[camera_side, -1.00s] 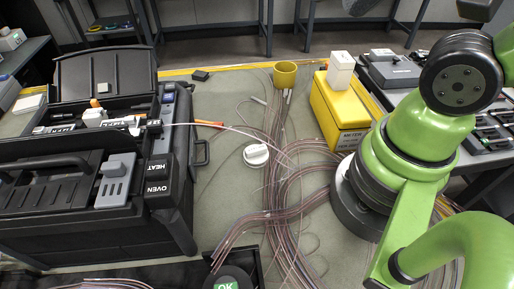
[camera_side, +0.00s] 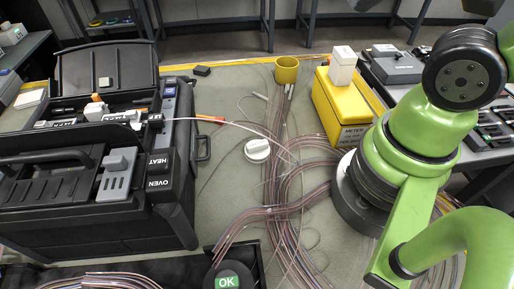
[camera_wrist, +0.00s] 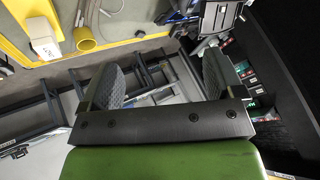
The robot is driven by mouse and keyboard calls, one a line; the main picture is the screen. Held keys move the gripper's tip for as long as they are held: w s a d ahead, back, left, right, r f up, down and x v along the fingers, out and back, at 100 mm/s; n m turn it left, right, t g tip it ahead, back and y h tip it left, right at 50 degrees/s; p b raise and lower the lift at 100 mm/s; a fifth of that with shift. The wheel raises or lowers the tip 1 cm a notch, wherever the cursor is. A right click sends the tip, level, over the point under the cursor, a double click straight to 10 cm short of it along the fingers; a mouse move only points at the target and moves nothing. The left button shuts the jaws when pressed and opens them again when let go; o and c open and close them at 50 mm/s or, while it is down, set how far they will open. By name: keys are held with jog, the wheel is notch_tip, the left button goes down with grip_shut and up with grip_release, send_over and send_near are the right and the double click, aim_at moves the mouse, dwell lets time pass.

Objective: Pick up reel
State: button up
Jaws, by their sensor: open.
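A small white round piece that looks like the reel (camera_side: 257,150) lies on the grey-green bench mat, left of the bundled fibres. A thin pale fibre runs from the black splicer case over the mat near it. My gripper (camera_wrist: 158,78) shows in the wrist view with its two dark padded fingers wide apart and nothing between them. It points away from the mat, toward the floor and stands beyond the bench. The white piece cannot be made out in the wrist view. My gripper is outside the side view, where only my green arm shows.
The black splicer case (camera_side: 110,215) with open lid stands at left. A yellow cup (camera_side: 287,69) and a yellow box (camera_side: 341,108) with a white block (camera_side: 343,65) on it stand behind. Fibre bundles (camera_side: 285,190) cross the middle. An OK-marked dark piece (camera_side: 228,274) is at front.

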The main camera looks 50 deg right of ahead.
jog(key=w+f+n+g, duration=0.2)
jog(key=w+f+n, duration=0.15)
jog(key=n, duration=0.45)
jog(key=n+g+h, duration=0.2)
jog(key=n+g, duration=0.3)
jog(key=n, duration=2)
send_over(257, 143)
notch_tip(257, 143, down, 16)
jog(key=f, duration=0.1)
jog(key=shift+s+a+f, duration=0.1)
jog(key=shift+s+a, duration=0.15)
jog(key=shift+s, duration=0.05)
notch_tip(257, 143, down, 4)
jog(key=shift+f, duration=0.1)
jog(key=shift+w+d+f, duration=0.15)
jog(key=shift+f, duration=1.3)
jog(key=shift+w+d+f, duration=0.1)
jog(key=shift+f, duration=1.3)
jog(key=c, duration=1)
